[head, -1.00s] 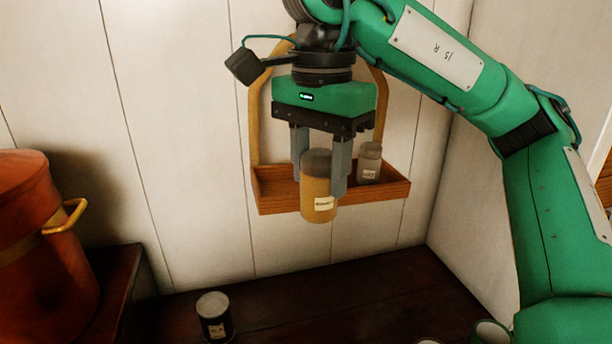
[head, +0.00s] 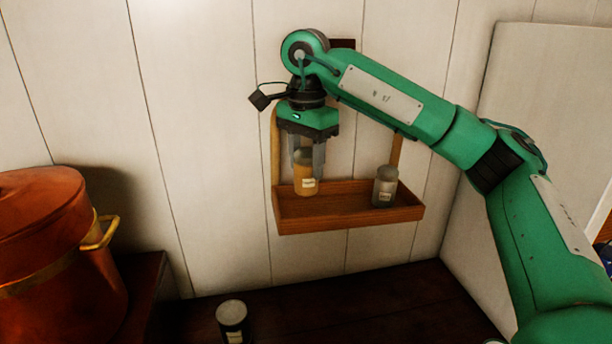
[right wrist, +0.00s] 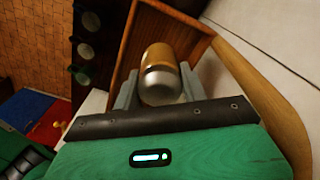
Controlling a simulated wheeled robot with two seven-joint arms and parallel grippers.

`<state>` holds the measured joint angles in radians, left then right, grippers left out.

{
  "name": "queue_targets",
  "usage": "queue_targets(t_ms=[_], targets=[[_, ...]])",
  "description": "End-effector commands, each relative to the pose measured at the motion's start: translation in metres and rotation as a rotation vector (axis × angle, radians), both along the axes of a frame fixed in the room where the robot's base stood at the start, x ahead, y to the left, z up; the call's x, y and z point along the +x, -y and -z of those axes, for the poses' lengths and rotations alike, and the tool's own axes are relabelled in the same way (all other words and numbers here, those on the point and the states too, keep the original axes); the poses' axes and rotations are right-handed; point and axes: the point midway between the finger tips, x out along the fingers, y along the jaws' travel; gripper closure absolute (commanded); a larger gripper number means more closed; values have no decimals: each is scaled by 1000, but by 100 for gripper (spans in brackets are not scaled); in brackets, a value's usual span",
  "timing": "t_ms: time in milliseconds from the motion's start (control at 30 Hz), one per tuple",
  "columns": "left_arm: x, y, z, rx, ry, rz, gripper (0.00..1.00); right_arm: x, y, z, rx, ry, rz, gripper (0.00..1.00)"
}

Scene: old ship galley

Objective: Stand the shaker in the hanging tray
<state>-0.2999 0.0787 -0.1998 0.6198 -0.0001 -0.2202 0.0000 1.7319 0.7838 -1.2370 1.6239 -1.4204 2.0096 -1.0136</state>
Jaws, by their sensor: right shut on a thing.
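The shaker (head: 306,186), mustard yellow with a dull grey cap and a pale label, is upright between the fingers of my right gripper (head: 308,162). In the right wrist view its cap and yellow side (right wrist: 160,58) show between the two fingers. The hanging tray (head: 350,221) is a shallow wooden box with a curved hanger against the white wall. The shaker is at the tray's left part, its base seen above the front rim. I cannot tell whether the base touches the tray floor. My left gripper is not in view.
A grey-capped jar (head: 385,188) stands in the right end of the tray. A copper pot (head: 50,250) with a brass handle is at the left. A dark jar (head: 232,320) stands on the dark counter (head: 370,305) below. The tray's middle is clear.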

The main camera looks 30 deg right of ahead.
Motion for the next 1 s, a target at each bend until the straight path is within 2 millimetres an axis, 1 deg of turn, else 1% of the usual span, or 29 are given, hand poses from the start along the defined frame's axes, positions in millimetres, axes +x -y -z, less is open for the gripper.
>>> queue_targets(t_ms=[100, 333, 367, 467, 500, 567, 667, 833, 967, 1000], targets=[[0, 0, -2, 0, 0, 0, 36, 0, 0, 7, 1, 0, 0, 83], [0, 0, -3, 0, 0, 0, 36, -1, 0, 17, 1, 0, 0, 83], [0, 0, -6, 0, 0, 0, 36, -1, 0, 19, 1, -1, 0, 83], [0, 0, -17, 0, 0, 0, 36, -1, 1, 35, -2, -3, 1, 83], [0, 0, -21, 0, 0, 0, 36, 0, 1, 36, 1, -1, 2, 83], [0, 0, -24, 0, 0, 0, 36, 2, 1, 40, 1, -1, 1, 83], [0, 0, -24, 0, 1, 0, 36, 3, 1, 45, 1, 1, 1, 83], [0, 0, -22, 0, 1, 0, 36, 3, 1, 45, 1, 1, 1, 83], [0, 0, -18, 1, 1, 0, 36, 3, 1, 50, 1, 1, 1, 83], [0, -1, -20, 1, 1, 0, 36, 3, 1, 48, 1, 1, 1, 50]])
